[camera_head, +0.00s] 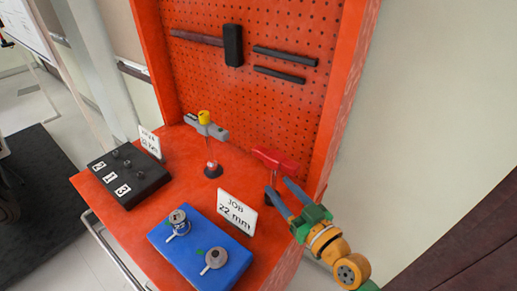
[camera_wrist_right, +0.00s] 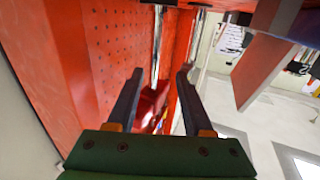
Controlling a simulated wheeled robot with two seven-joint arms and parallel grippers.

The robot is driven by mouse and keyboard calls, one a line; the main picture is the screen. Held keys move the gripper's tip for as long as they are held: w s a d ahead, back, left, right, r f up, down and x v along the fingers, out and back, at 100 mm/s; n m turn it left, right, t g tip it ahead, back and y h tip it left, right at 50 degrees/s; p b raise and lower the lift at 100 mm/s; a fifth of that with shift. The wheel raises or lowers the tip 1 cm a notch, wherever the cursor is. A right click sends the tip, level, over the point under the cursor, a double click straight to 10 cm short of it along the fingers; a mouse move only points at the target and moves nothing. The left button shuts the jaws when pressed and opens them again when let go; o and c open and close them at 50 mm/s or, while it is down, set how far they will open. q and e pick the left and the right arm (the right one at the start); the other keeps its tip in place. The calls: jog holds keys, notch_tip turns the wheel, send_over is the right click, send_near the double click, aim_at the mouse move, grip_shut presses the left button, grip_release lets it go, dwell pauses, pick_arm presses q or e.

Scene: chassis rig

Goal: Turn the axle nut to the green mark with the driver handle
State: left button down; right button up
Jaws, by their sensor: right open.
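A red T-shaped handle (camera_head: 275,160), which looks like the driver handle, stands at the right of the bench by the pegboard. My right gripper (camera_head: 277,185) is open and empty, its fingertips just in front of it in the head view. In the right wrist view, red surface shows beyond and between the open fingers (camera_wrist_right: 160,73). A blue block (camera_head: 168,252) at the front carries two round metal fittings, one taller (camera_head: 178,217) and one flatter (camera_head: 214,258). Small green marks show beside them. Which is the axle nut is unclear. My left gripper is not in view.
A white card reading "JOB 22 mm" (camera_head: 237,212) stands behind the blue block. A black block numbered 1 to 3 (camera_head: 146,183) sits at left. A grey tool with a yellow cap (camera_head: 205,118) stands mid-bench. A hammer (camera_head: 233,45) hangs on the pegboard (camera_head: 270,100).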

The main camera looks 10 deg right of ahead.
aim_at(275, 176)
jog(key=x, duration=0.4)
jog(key=shift+w+d+r, duration=0.2)
jog(key=shift+w, duration=0.3)
jog(key=shift+w+f, duration=0.1)
jog(key=shift+w, duration=0.1)
jog(key=shift+s, duration=0.25)
jog(key=c, duration=0.6)
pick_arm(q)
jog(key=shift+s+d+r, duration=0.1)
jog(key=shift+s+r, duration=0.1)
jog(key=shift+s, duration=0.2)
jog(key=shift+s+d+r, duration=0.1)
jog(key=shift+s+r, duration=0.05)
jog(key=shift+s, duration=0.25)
pick_arm(e)
grip_shut()
